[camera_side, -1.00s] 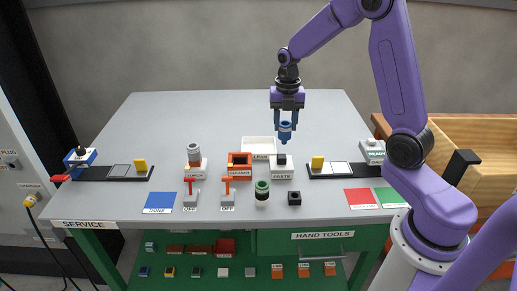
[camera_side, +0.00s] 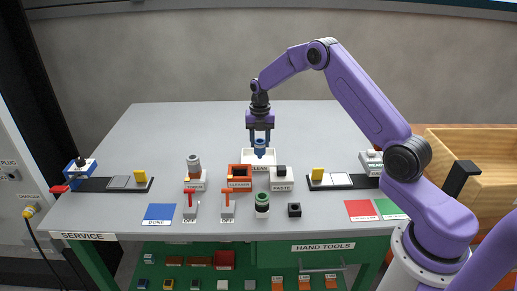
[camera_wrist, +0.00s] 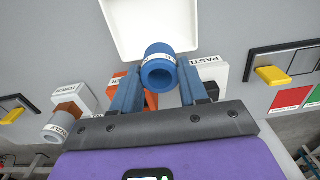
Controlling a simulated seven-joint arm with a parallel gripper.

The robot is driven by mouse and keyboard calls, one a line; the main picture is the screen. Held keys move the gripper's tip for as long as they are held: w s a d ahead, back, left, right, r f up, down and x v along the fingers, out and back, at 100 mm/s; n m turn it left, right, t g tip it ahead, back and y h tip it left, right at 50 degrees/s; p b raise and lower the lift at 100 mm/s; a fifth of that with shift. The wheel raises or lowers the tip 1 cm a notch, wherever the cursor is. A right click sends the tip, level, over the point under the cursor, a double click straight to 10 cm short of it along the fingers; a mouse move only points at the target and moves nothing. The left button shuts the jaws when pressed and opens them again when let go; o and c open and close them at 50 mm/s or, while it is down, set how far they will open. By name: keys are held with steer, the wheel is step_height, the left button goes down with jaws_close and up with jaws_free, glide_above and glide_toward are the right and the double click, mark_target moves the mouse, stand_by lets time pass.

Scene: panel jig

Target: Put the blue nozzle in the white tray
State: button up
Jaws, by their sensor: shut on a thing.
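The blue nozzle (camera_side: 260,147) is a short blue tube with a pale band. My gripper (camera_side: 260,140) is shut on it, with one blue finger on each side. In the wrist view the nozzle (camera_wrist: 158,70) shows its open round end between the fingertips (camera_wrist: 158,80). The white tray (camera_side: 273,156), labelled CLEAN, lies at the middle of the table. In the side view the nozzle overlaps the tray; its height above the tray floor is hard to tell. In the wrist view the tray (camera_wrist: 185,25) shows an empty floor beyond the nozzle.
An orange cleaner box (camera_side: 239,172) and a white paste block (camera_side: 281,182) stand just in front of the tray. A grey-white nozzle on a torch block (camera_side: 194,170) stands to the left. The table behind the tray is clear.

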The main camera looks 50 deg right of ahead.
mark_target(258, 148)
steer(key=shift+w+f, duration=0.4)
steer(key=shift+f, duration=1.65)
steer(key=shift+f, duration=0.1)
steer(key=o, duration=1.2)
steer(key=shift+c, duration=0.2)
